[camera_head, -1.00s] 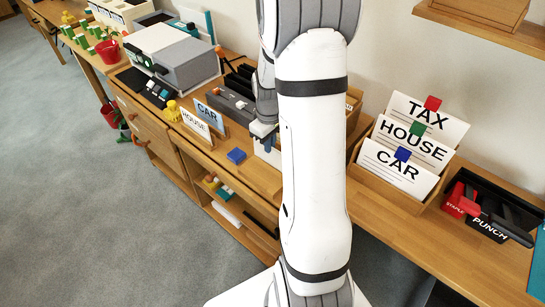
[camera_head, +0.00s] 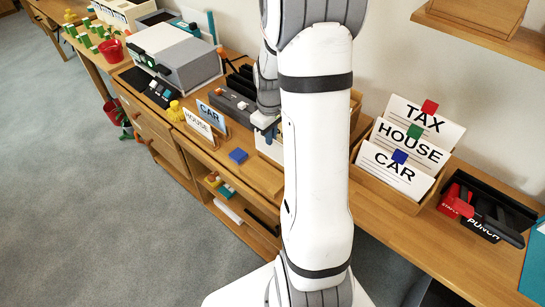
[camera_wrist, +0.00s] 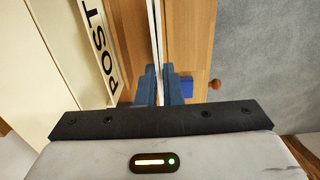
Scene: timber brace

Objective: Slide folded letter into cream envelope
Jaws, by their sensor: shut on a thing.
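My gripper (camera_wrist: 160,84) has two blue fingers shut on a thin white sheet (camera_wrist: 157,35), seen edge-on in the wrist view. The sheet looks like the folded letter; its folds do not show. In the head view, my gripper (camera_head: 268,124) is over the desk, partly hidden behind my arm. A white patch (camera_head: 268,148) shows below it. A cream panel (camera_wrist: 28,60) lies left in the wrist view, beside a POST label (camera_wrist: 97,40). I cannot tell whether the panel is the cream envelope or whether the letter touches any opening.
A grey machine (camera_head: 175,60) stands further left. A card sorter (camera_head: 405,160) and black tray (camera_head: 485,212) are right of my arm.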

